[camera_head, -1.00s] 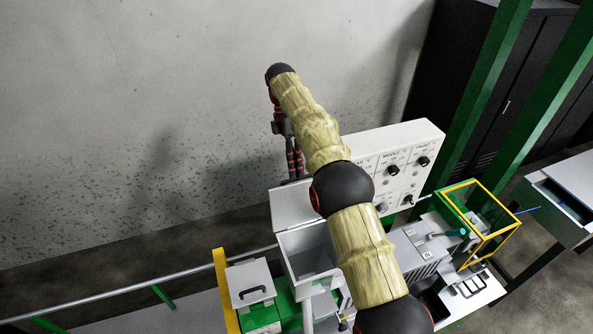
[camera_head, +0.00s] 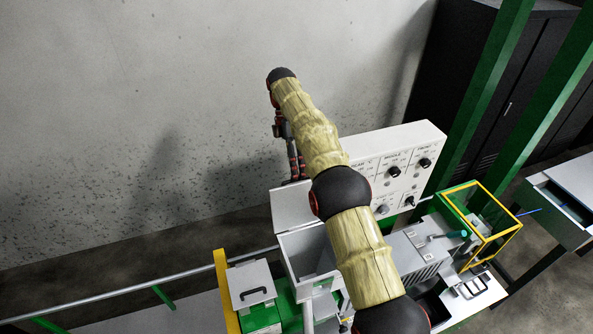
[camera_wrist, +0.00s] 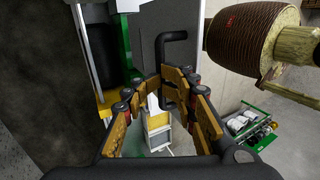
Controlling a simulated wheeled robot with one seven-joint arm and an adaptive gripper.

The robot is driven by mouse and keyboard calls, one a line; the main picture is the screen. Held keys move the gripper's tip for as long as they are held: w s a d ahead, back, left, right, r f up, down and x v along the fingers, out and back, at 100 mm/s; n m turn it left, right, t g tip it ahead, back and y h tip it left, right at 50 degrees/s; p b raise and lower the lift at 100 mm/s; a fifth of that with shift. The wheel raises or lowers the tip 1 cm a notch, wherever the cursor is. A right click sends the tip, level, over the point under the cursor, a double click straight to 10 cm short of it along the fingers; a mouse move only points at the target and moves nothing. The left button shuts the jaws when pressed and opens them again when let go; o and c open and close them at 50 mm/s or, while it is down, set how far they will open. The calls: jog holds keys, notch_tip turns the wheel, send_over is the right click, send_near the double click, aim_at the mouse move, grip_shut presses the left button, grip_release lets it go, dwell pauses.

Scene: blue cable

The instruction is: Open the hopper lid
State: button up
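The hopper (camera_head: 307,252) is a pale open-topped box, and its inside shows in the head view. Its light grey lid (camera_head: 291,207) stands raised at the back edge of the opening. My gripper (camera_head: 297,178) is behind the lid's upper edge, with its fingertips partly hidden there. In the wrist view, the fingers of my gripper (camera_wrist: 158,82) are spread apart. A black bar handle (camera_wrist: 171,36) on a grey panel shows just beyond and partly between them. I cannot tell whether a finger touches it.
A white control panel (camera_head: 435,145) with knobs stands right of the lid. A yellow-framed guard (camera_head: 499,240) is farther right. A smaller handled cover (camera_head: 250,282) lies left of the hopper. The wall is behind, with open space left of my arm.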

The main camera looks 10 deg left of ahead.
jog(key=shift+o, duration=1.2)
notch_tip(320, 180, down, 2)
jog(key=shift+r, duration=0.4)
jog(key=shift+s, duration=0.1)
